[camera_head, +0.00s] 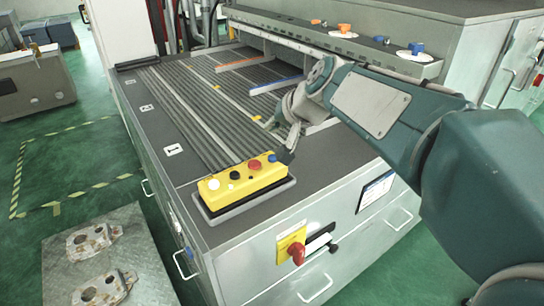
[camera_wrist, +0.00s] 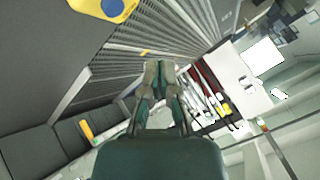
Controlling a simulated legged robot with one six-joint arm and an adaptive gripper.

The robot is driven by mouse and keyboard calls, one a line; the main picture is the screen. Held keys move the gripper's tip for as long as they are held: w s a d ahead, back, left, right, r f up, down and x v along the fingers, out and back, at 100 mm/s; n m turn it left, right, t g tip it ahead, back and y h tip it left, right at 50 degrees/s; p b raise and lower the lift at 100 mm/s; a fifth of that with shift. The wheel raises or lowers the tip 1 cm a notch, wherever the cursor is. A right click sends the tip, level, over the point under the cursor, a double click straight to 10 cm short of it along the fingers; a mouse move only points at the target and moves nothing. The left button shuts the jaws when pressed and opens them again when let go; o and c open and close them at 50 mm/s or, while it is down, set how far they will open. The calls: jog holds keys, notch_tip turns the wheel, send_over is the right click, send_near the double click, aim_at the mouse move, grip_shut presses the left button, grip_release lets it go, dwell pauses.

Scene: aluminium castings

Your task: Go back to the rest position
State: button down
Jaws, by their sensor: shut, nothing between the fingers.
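My arm reaches in from the right in the head view, over the grey workbench (camera_head: 170,195). My gripper (camera_head: 286,155) points down near the far right corner of a yellow button box (camera_head: 222,187). The arm hides part of the bench behind it, and I cannot tell whether the gripper touches the box. In the wrist view the two fingers of my gripper (camera_wrist: 158,66) are together with nothing between them.
The button box sits on the bench's front corner. A yellow plate with a red rotary switch (camera_head: 297,252) sticks out from the bench front. Two aluminium castings (camera_head: 92,241) lie on a plate (camera_head: 62,268) at the lower left.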

dwell(0.3)
jog(key=s+d+f+h, duration=0.3)
jog(key=s+d+f, duration=0.2)
jog(key=s, duration=0.7)
jog(key=s+d+f+n+g+h, duration=0.1)
jog(key=s+d+f+h, duration=0.2)
jog(key=s+d, duration=0.6)
jog(key=s+f, duration=0.2)
jog(key=s, duration=0.2)
jog(key=shift+d, duration=0.2)
jog(key=shift+f, duration=0.1)
